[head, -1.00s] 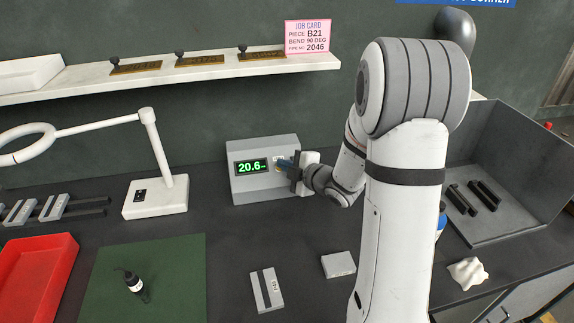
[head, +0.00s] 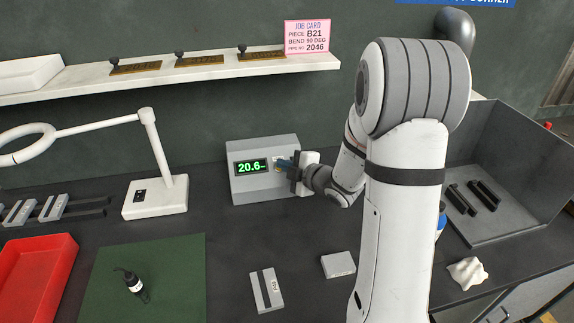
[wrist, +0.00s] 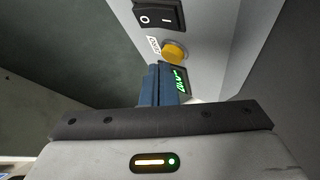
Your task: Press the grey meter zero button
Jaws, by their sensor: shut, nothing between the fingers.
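The grey meter (head: 262,186) stands on the bench against the back wall, with a green display reading 20.6 (head: 251,167). In the wrist view its face carries a round yellow button (wrist: 174,51) beside a small white label (wrist: 154,45), whose text I cannot read. My gripper (head: 279,163) is at the right part of the meter's front, its blue fingers pointing at the face. In the wrist view the shut, empty fingers (wrist: 160,70) end right by the yellow button, covering part of the display. I cannot tell whether the tips touch the button or the face.
A black rocker switch (wrist: 157,16) is on the meter's face near the button. A white lamp (head: 155,195) stands left of the meter. Grey blocks (head: 267,290) (head: 338,265), a green mat (head: 180,285) and a red tray (head: 40,285) lie in front. A shelf (head: 100,78) runs above.

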